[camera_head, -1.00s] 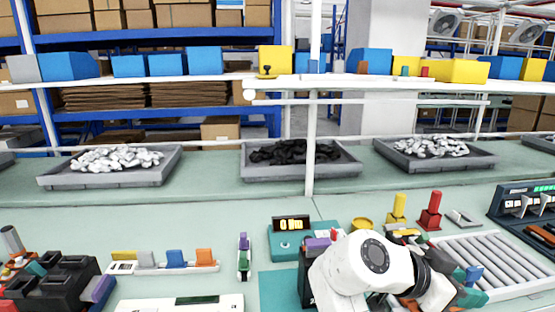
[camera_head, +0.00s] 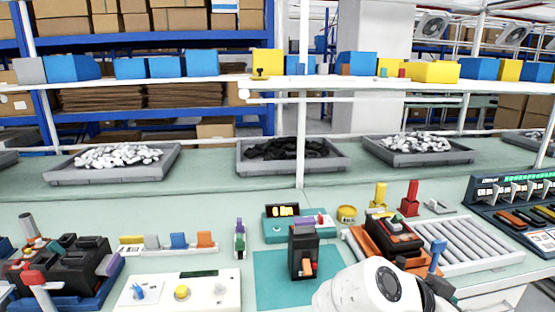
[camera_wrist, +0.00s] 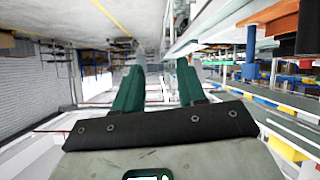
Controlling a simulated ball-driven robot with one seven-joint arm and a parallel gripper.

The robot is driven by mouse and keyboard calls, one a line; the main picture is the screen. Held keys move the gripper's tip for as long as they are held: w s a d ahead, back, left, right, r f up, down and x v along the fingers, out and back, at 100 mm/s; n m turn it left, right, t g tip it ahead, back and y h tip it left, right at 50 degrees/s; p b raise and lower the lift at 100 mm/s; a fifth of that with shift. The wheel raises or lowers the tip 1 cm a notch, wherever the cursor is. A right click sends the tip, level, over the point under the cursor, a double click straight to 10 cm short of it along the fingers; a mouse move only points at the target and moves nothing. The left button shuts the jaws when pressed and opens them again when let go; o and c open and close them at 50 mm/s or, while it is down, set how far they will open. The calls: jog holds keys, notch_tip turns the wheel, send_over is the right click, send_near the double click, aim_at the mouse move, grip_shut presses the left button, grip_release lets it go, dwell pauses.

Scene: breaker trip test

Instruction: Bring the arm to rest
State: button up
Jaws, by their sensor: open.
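My gripper (camera_wrist: 160,72) shows in the wrist view with its two green fingers apart and nothing between them. It is tilted, facing the open aisle beside the bench. In the head view my white arm (camera_head: 378,288) is low at the bottom edge, in front of the bench, and my fingers are not visible there. A black breaker (camera_head: 300,245) with an orange lever stands upright on the teal mat (camera_head: 268,285), clear of my arm. Behind it is a teal tester (camera_head: 272,230) with a lit display.
An orange tray (camera_head: 372,245) holding a black device sits at the left of the roller conveyor (camera_head: 470,240). A white panel (camera_head: 150,292) with knobs and a dark blue tray (camera_head: 75,298) of black parts lie to the left. Grey bins (camera_head: 290,168) line the back.

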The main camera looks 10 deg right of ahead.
jog(key=s+d+f+n+y+p, duration=0.1)
jog(key=s+f+n+y, duration=0.4)
jog(key=f, duration=0.6)
jog(key=s+a+f+n+y, duration=0.2)
jog(key=s+f+n, duration=0.1)
jog(key=s, duration=0.3)
jog(key=s+a+f+n+y+p, duration=0.1)
jog(key=s+a+f+n+y, duration=0.1)
jog(key=s+f, duration=0.3)
jog(key=s+a+f+n+y+p, duration=0.1)
jog(key=s+a+f+n+y, duration=0.2)
jog(key=s, duration=0.6)
jog(key=shift+a+f+n, duration=0.25)
jog(key=shift+f+n, duration=0.7)
jog(key=shift+n, duration=0.05)
